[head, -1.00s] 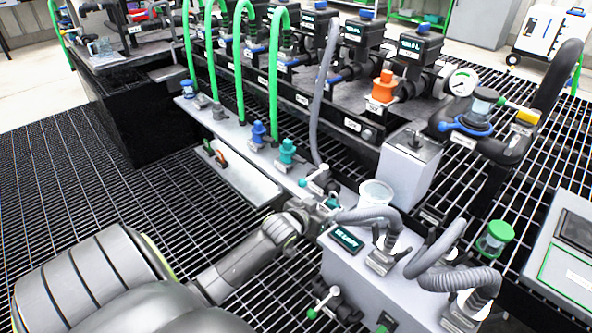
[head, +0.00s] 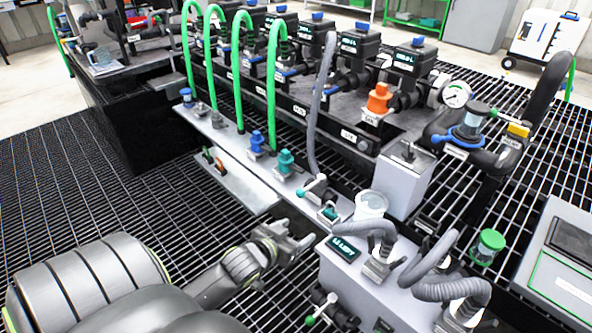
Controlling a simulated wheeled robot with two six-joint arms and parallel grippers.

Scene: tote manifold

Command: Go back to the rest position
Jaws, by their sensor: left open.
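My left arm comes in from the lower left, and its gripper (head: 302,243) is open and empty. It hangs over the dark floor grating (head: 225,225), just left of the grey box (head: 345,285) with the dark display. The gripper appears apart from the small valve with a teal body (head: 328,213) on the manifold rail. My right gripper does not show.
A light manifold rail (head: 228,135) carries blue and teal fittings and green hoses (head: 238,75). A lower shelf (head: 235,185) lies in front. Open grating lies at left.

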